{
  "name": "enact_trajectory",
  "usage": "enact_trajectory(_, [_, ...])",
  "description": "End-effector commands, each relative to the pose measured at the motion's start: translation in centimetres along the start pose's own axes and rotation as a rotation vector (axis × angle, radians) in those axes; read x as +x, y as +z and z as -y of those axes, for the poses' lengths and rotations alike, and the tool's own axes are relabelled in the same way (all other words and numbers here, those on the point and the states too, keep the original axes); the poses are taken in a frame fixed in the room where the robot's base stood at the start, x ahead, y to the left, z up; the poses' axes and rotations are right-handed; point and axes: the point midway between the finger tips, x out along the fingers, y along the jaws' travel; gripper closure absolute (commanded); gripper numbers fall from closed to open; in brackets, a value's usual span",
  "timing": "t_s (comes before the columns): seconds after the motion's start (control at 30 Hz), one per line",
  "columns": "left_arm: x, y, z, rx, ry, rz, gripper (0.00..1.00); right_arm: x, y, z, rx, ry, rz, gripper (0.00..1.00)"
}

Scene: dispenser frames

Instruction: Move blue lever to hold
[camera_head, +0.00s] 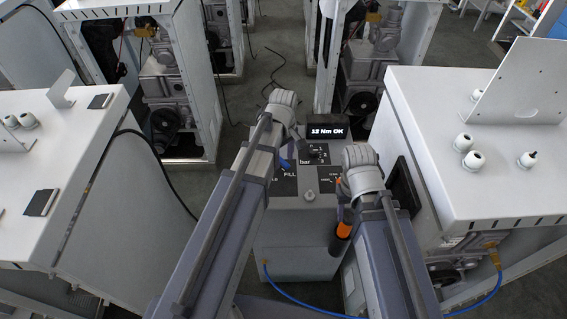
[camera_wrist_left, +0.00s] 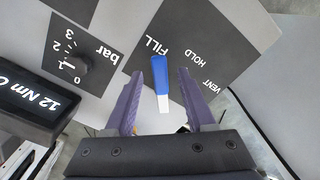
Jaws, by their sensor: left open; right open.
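The blue lever (camera_wrist_left: 160,75) shows in the left wrist view on a dark label plate (camera_wrist_left: 190,60) printed FILL, HOLD and VENT. Its blue end is beside the word FILL, and a pale part extends toward my gripper. My left gripper (camera_wrist_left: 160,80) is open, with one purple finger on each side of the lever and a gap to each. In the head view a small blue part (camera_head: 286,163) shows by the left wrist; the left fingers are mostly hidden. My right gripper (camera_head: 344,205) is at the panel's right side, its fingers hard to make out.
A dial marked bar (camera_wrist_left: 75,65) and a lit Nm OK display (camera_wrist_left: 30,100) are beside the lever plate. An orange and black handle (camera_head: 341,238) hangs at the panel front. White cabinets (camera_head: 520,200) stand on both sides, leaving little room.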

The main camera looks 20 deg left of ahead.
Motion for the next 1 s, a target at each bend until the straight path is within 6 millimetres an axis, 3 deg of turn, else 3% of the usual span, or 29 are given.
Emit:
enact_trajectory(0.27, [0.14, 0.00, 0.00, 0.000, 0.000, 0.000, 0.45, 0.14, -0.01, 0.01, 0.000, 0.000, 0.000, 0.50])
enact_trajectory(0.77, [0.14, 0.00, 0.01, 0.000, 0.000, 0.000, 1.00, 0.14, -0.01, 0.01, 0.000, 0.000, 0.000, 0.50])
enact_trajectory(1.0, [0.15, 0.00, 0.01, 0.000, 0.000, 0.000, 1.00, 0.15, -0.01, 0.02, 0.000, 0.000, 0.000, 0.50])
